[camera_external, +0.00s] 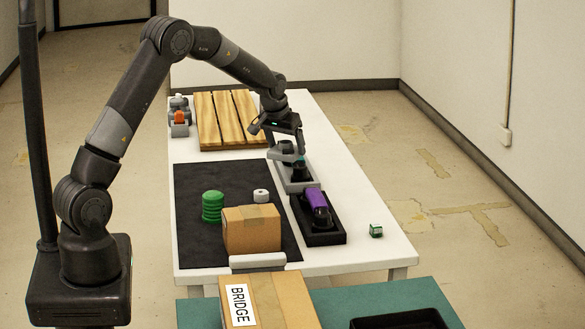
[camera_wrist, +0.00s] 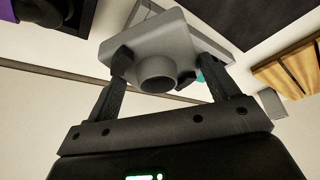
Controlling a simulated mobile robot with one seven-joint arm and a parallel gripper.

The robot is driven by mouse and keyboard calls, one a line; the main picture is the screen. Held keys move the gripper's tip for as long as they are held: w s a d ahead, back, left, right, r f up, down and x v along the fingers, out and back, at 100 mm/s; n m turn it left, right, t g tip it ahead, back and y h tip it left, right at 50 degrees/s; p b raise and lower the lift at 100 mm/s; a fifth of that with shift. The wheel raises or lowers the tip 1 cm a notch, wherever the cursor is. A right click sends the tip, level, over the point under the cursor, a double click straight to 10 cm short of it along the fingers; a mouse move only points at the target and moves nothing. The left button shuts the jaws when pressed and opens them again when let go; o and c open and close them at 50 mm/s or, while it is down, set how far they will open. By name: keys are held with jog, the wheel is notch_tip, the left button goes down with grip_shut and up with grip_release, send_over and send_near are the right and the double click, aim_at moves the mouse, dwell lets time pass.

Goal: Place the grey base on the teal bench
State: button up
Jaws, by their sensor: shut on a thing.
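A grey piece with a short round tube, which looks like the grey base (camera_wrist: 165,45), sits between my fingers in the wrist view. My gripper (camera_wrist: 172,82) is shut on it. I cannot tell whether the piece touches the tray. The teal bench (camera_external: 345,302) is in the foreground, partly cut off by the frame.
A cardboard box (camera_external: 251,230), a green stack (camera_external: 212,206) and a white roll (camera_external: 261,196) stand on the black mat (camera_external: 195,180). A BRIDGE box (camera_external: 285,300) and a black tray (camera_external: 400,319) occupy the bench.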

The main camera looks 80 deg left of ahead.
jog(key=w+d+m, duration=0.1)
jog(key=w+d, duration=0.2)
jog(key=d, duration=0.3)
jog(key=w+d+m, duration=0.1)
jog(key=w+d, duration=0.2)
jog(key=d, duration=0.4)
jog(key=w+d+m, duration=0.1)
jog(key=w+d, duration=0.2)
jog(key=d, duration=0.3)
jog(key=shift+w+d+t+h, duration=0.35)
jog(key=shift+w+t+h, duration=0.05)
jog(key=w+d+m+h, duration=0.15)
jog(key=d+m, duration=0.45)
jog(key=d, duration=3)
jog(key=s+d+m+h, duration=0.1)
jog(key=s+d, duration=0.3)
jog(key=d, duration=0.4)
jog(key=s+d+m+h, duration=0.1)
jog(key=s+d+m, duration=0.15)
jog(key=d, duration=0.65)
jog(key=shift+n+t+y, duration=0.25)
jog(key=shift+n+t, duration=0.05)
jog(key=shift+n, duration=0.15)
jog(key=w+a+f, duration=0.3)
jog(key=w+a, duration=0.1)
jog(key=w+a+f, duration=0.3)
jog(key=a+f, duration=0.1)
jog(key=shift+w, duration=0.35)
jog(key=shift+a+f, duration=0.1)
jog(key=shift+f, duration=1.85)
